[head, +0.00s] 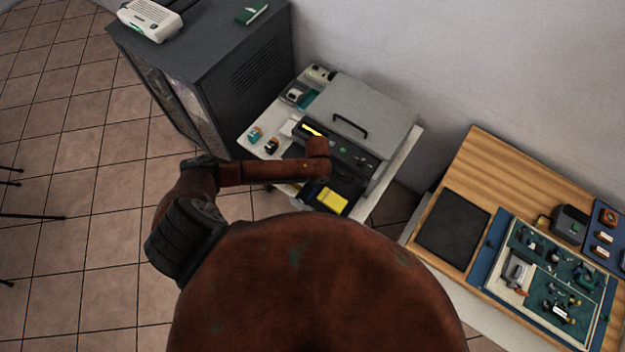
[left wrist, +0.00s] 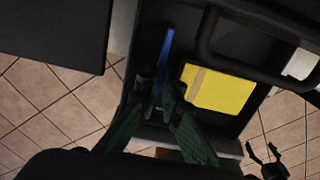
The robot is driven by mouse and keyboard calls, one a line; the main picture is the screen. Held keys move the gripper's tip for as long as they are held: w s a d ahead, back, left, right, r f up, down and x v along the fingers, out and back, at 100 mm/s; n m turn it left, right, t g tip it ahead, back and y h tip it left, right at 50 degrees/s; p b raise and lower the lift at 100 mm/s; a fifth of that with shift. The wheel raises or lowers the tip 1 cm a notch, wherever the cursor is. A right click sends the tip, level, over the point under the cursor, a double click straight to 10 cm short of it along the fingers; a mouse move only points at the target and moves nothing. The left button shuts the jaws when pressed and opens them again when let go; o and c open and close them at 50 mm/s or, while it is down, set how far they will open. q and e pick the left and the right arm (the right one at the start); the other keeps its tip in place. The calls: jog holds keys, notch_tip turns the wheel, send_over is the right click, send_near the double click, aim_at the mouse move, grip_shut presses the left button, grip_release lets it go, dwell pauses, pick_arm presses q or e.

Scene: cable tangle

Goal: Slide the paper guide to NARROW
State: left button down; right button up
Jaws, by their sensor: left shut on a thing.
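The printer (head: 372,112) stands beside the dark cabinet, with its dark paper tray (head: 318,194) open at the front. A yellow stack (head: 333,201) lies in the tray and also shows in the left wrist view (left wrist: 217,91). A narrow blue piece (left wrist: 167,50), which looks like the paper guide, stands to the left of the stack. My left gripper (left wrist: 157,92) has its green fingers shut on the blue guide's near end. The gap between guide and stack is small. In the head view my forearm covers much of the tray and hides the grip. Any NARROW mark is unreadable.
A dark cabinet (head: 205,65) stands left of the printer. Small items (head: 272,146) lie on the white top beside it. A wooden table (head: 520,190) with a board of parts is at right. A dark two-pronged shape (left wrist: 270,160) is unclear.

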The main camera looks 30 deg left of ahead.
aim_at(326, 192)
pick_arm(q)
jog(key=d, duration=0.1)
jog(key=d+p, duration=0.1)
jog(key=d, duration=0.1)
jog(key=shift+d+r, duration=0.2)
jog(key=shift+d, duration=0.05)
jog(key=shift+s+d+f, duration=0.1)
jog(key=shift+d+f, duration=0.05)
jog(key=shift+d, duration=0.25)
jog(key=c, duration=2.4)
grip_release()
jog(key=shift+d, duration=0.1)
notch_tip(326, 192, up, 12)
jog(key=shift+r, duration=0.1)
